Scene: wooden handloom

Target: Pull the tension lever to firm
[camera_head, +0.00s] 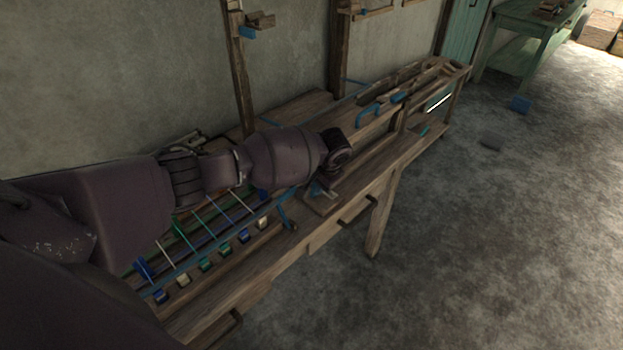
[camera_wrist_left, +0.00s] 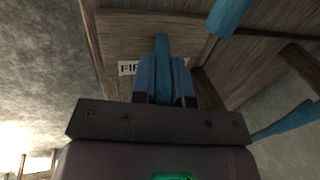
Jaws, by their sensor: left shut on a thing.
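My left arm reaches in from the left across the loom in the head view, and its left gripper (camera_head: 318,188) is low over the wooden loom frame. In the left wrist view the left gripper (camera_wrist_left: 164,92) is shut on the blue tension lever (camera_wrist_left: 162,47), whose upper part stands up between the fingers. A white label (camera_wrist_left: 126,68) starting "FI" is on the wood right behind the lever; the fingers and lever hide the rest of it. In the head view the wrist mostly hides the lever. My right gripper is not in view.
The wooden loom (camera_head: 340,220) runs along the wall, with coloured pegs and threads (camera_head: 205,265) at its near end. A blue curved handle (camera_head: 368,110) is farther along. Another blue bar (camera_wrist_left: 228,15) is close above the lever. The floor at right is mostly clear.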

